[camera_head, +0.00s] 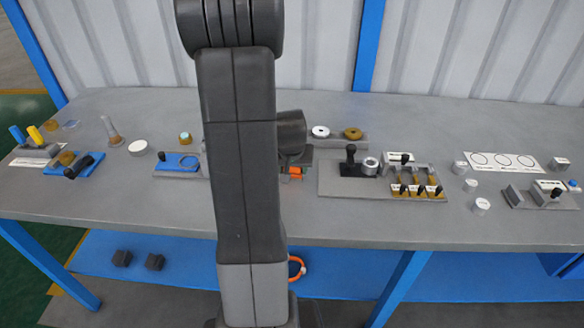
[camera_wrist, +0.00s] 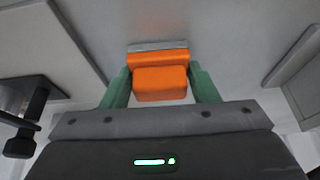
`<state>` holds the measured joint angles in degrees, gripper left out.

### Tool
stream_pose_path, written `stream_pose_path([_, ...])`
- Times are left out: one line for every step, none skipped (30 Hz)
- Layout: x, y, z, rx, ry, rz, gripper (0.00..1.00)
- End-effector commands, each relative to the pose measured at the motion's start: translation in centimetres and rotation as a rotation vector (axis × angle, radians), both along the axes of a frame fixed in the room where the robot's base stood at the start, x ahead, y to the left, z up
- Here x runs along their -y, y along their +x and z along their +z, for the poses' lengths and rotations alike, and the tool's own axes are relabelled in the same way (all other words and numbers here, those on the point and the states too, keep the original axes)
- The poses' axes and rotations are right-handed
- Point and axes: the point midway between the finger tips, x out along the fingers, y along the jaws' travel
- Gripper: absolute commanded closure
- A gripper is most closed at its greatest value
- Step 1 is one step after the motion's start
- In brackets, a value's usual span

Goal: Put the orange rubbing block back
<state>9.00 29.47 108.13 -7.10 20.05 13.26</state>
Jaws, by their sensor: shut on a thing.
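The orange rubbing block (camera_wrist: 160,82) sits between the two green fingers of my gripper (camera_wrist: 160,92) in the wrist view. The fingers are shut on its sides, and a grey strip shows along its far edge. In the head view only a small orange part of the block (camera_head: 296,171) shows beside my arm, over the middle of the grey bench. My arm hides most of the gripper there. I cannot tell whether the block touches the bench. No marked place for the block can be made out.
Left of my arm is a blue fixture (camera_head: 178,163) with a black knob. Right of it stands a grey plate (camera_head: 330,186) with a black handle and several small levers. A rack with two rings (camera_head: 322,132) is behind. The bench front (camera_head: 350,225) is clear.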

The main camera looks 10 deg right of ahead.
Motion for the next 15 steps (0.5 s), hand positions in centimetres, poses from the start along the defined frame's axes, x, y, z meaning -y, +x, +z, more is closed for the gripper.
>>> stream_pose_path([0.01, 0.02, 0.06, 0.001, 0.000, 0.000, 0.67])
stream_pose_path([0.01, 0.02, 0.06, 0.001, 0.000, 0.000, 0.67])
stream_pose_path([0.01, 0.02, 0.06, 0.001, 0.000, 0.000, 0.67])
stream_pose_path([0.00, 0.01, 0.06, 0.001, 0.000, 0.000, 0.67])
stream_pose_path([0.00, 0.01, 0.03, 0.000, 0.000, 0.000, 0.67])
stream_pose_path([0.00, 0.01, -0.09, 0.000, 0.000, 0.000, 0.67])
stream_pose_path([0.00, 0.01, -0.22, 0.000, 0.000, 0.000, 0.67])
stream_pose_path([0.00, 0.01, -0.34, 0.000, 0.000, 0.000, 0.67])
stream_pose_path([0.00, 0.00, -0.36, 0.000, 0.000, 0.000, 0.44])
stream_pose_path([0.00, 0.00, -0.25, 0.000, 0.000, 0.000, 0.38])
stream_pose_path([0.00, 0.00, -0.23, 0.000, 0.000, 0.000, 0.32])
stream_pose_path([0.00, 0.00, -0.23, 0.000, 0.000, 0.000, 0.24])
stream_pose_path([0.00, 0.00, -0.23, 0.000, 0.000, 0.000, 0.24])
stream_pose_path([0.00, 0.00, -0.23, 0.000, 0.000, 0.000, 0.24])
stream_pose_path([0.00, 0.00, -0.23, 0.000, 0.000, 0.000, 0.24])
